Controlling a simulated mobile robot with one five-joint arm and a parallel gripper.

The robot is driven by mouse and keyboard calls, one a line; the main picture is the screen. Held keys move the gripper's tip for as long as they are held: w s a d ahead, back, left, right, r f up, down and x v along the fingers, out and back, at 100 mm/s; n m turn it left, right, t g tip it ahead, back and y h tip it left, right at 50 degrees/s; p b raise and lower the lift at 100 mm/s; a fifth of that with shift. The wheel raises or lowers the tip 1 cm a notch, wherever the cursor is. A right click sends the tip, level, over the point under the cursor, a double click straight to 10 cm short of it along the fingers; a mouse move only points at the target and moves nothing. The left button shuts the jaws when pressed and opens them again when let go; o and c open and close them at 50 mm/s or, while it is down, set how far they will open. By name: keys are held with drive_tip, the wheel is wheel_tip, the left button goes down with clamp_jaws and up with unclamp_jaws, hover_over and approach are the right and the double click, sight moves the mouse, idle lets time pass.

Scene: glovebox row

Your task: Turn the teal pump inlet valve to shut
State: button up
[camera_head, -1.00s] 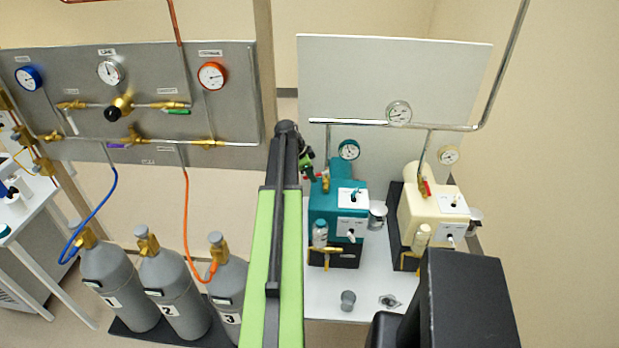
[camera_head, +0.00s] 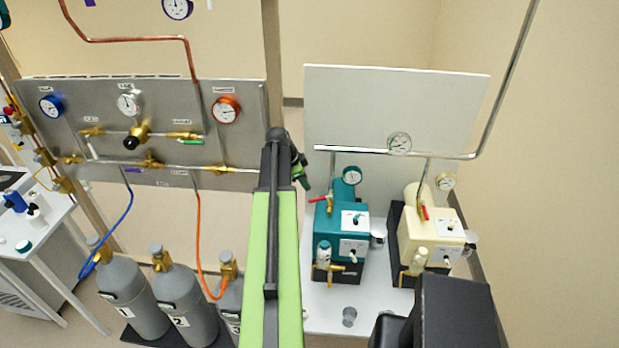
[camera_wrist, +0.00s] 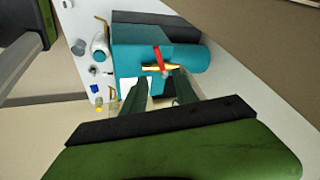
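The teal pump (camera_head: 340,230) stands on the white bench, left of the cream pump. Its inlet valve (camera_head: 330,200) is brass, on the vertical pipe above the pump, with a red lever (camera_head: 318,200) sticking out left, crosswise to the pipe. In the wrist view the red lever (camera_wrist: 159,57) lies across the brass body (camera_wrist: 150,69), above the teal housing (camera_wrist: 130,55). My gripper (camera_wrist: 163,86) has two dark green fingers apart, with nothing between them, just below the valve in that view. In the head view my gripper (camera_head: 303,178) is partly hidden behind my arm, left of the valve.
The cream pump (camera_head: 430,232) has its own red-levered valve (camera_head: 424,212), close on the right. A white panel (camera_head: 395,105) and a steel pipe (camera_head: 370,153) stand behind. Grey gas cylinders (camera_head: 185,305) stand left. A small grey cup (camera_head: 349,316) is on the bench.

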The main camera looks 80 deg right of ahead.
drive_tip(key=p+v, duration=0.3)
drive_tip(key=v, duration=0.2)
drive_tip(key=shift+s, duration=0.1)
